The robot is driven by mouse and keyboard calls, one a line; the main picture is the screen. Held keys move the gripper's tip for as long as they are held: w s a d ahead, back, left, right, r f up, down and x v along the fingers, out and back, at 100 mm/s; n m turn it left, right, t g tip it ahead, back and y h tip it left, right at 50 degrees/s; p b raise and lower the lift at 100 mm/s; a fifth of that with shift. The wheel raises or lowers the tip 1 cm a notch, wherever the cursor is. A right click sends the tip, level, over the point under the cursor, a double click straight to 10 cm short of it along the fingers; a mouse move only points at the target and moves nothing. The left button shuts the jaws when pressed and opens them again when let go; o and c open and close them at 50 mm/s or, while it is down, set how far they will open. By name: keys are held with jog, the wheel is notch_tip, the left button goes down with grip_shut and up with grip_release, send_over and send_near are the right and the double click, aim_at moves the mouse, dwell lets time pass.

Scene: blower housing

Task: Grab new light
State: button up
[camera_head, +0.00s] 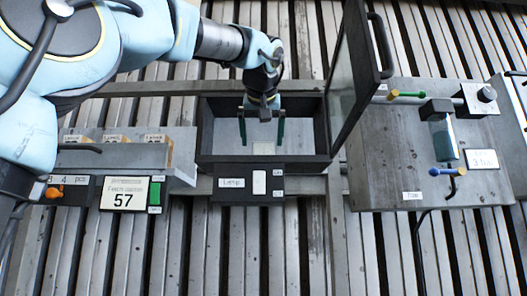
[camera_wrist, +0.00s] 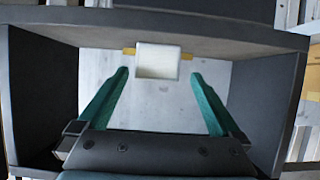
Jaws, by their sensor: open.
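A small white block with yellow tabs on its two sides (camera_wrist: 157,62), which looks like the light, sits by one wall of an open dark-walled box (camera_wrist: 262,105). In the head view, the block (camera_head: 263,149) is small and pale near the box's front wall. The box (camera_head: 315,160) has a dark front panel with labels too small to read surely. My gripper (camera_head: 261,138) points down into the box, its two green fingers spread and empty. In the wrist view, the fingertips (camera_wrist: 160,75) stand apart on either side of the block, with gaps on both sides.
A glass-paned door (camera_head: 343,82) stands open at the box's right side. A grey metal unit (camera_head: 385,160) with coloured handles is to the right. A bin unit (camera_head: 182,160) with a "57" display (camera_head: 124,193) is to the left. The slatted surface in front is clear.

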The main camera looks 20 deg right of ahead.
aim_at(263, 148)
jog(key=p+x, duration=0.1)
jog(key=x, duration=0.1)
jog(key=r+p+x, duration=0.1)
jog(key=x, duration=0.1)
jog(key=shift+w+d+f+p, duration=0.1)
jog(key=shift+w+d+p, duration=0.15)
jog(key=shift+d+p, duration=0.1)
jog(key=shift+w+f, duration=0.2)
jog(key=shift+w, duration=0.05)
jog(key=c, duration=1.5)
